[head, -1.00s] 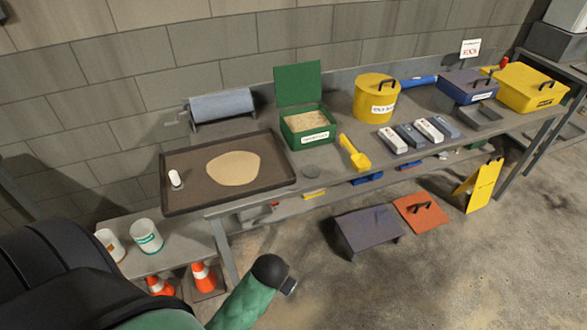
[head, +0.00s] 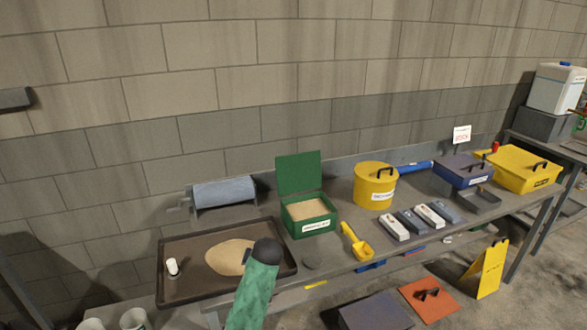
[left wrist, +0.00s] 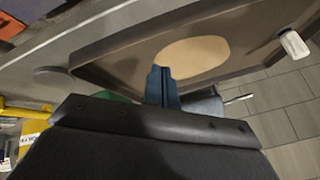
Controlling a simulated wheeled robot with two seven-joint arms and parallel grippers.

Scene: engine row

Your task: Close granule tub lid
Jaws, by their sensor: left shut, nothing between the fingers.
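The green granule tub (head: 310,226) stands on the bench with pale granules inside. Its green lid (head: 298,173) is open and stands upright at the tub's back edge. My left gripper (head: 246,254) is over the tray in front of and left of the tub, apart from the tub and lid. In the left wrist view my left fingers (left wrist: 160,86) are together with nothing between them. A sliver of green shows there behind the gripper housing; I cannot tell which part it is. My right gripper is not in view.
A dark tray (head: 185,244) with a sand-coloured heap lies left of the tub. A grey roller (head: 224,192) is behind it. A yellow scoop (head: 355,243) and yellow bucket (head: 374,187) are right of the tub. The wall rises behind the bench.

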